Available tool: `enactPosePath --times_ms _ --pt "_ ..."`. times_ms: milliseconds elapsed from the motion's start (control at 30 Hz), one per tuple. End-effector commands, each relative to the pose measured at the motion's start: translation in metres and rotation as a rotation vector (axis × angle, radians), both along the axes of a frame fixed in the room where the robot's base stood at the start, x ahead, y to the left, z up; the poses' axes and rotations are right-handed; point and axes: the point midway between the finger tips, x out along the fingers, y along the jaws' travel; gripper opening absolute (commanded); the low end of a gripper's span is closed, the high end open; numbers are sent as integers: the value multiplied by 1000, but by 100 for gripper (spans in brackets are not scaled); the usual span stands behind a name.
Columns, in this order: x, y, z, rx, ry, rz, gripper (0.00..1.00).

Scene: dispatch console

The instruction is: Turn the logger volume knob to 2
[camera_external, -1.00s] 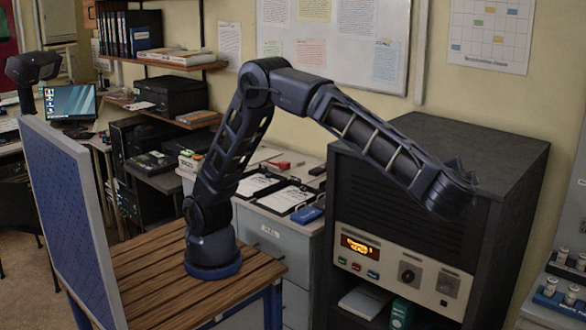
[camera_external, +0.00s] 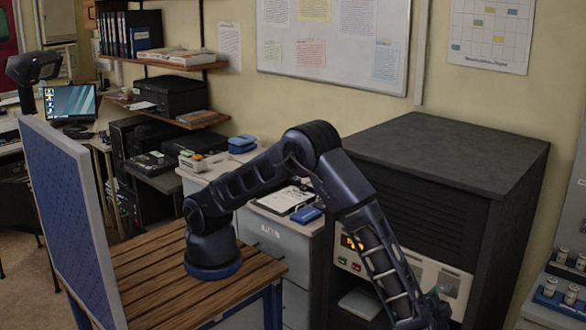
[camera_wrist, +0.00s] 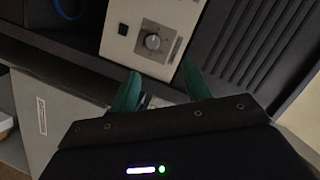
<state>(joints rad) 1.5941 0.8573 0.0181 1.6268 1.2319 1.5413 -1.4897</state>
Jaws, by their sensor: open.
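The console's pale control panel (camera_external: 425,268) is on the front of the dark cabinet. Its right-hand knob (camera_external: 449,284) shows just above my gripper (camera_external: 437,302). The panel's other knob is hidden behind my arm in the outside view.
An orange-lit display (camera_external: 350,243) and coloured buttons (camera_external: 350,266) are at the panel's left. Dark slatted vents (camera_wrist: 245,50) border the panel. An open shelf lies under the panel. A grey drawer cabinet (camera_external: 270,235) stands to the left.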

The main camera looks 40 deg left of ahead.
Motion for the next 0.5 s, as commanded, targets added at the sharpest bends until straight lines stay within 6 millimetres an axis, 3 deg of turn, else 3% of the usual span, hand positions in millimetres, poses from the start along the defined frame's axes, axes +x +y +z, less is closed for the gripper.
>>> enactPosePath --times_ms 100,267,500 --pt "0 0 -14 1 1 -1 48" --pt "9 2 -18 -1 0 0 48" --pt "45 11 -25 0 -1 2 48"
